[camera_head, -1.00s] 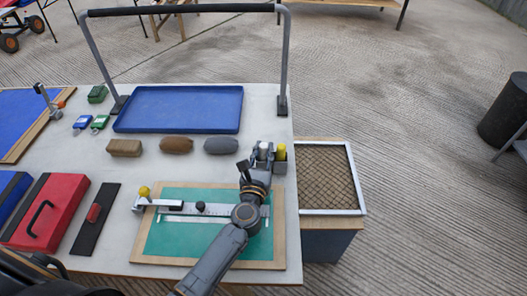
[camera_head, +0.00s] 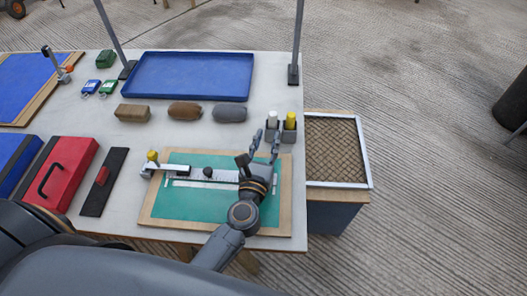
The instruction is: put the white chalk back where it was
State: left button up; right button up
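The white chalk (camera_head: 272,118) stands upright in a small grey holder (camera_head: 281,133) at the right edge of the table. A yellow chalk (camera_head: 290,121) stands beside it in the same holder. My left gripper (camera_head: 266,142) is just in front of the holder, over the top right of the green board. Its two fingers are spread, with nothing seen between them. The tips are near the holder's lower left; I cannot tell whether they touch it. The lower part of the white chalk is hidden in the holder. My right gripper is not in view.
A green board (camera_head: 180,207) with a ruler slide (camera_head: 220,175) lies under my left arm. Three blocks (camera_head: 184,111) and a blue tray (camera_head: 193,77) lie behind. A red case (camera_head: 68,172) is at left. A grey frame rises at the back.

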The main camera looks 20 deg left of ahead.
pick_arm(q)
jog(key=shift+s+d+b, duration=0.15)
jog(key=shift+s, duration=0.85)
jog(key=shift+s+d+b, duration=0.1)
jog(key=shift+s+b, duration=0.05)
jog(key=shift+s, duration=0.8)
jog(key=shift+s, duration=0.1)
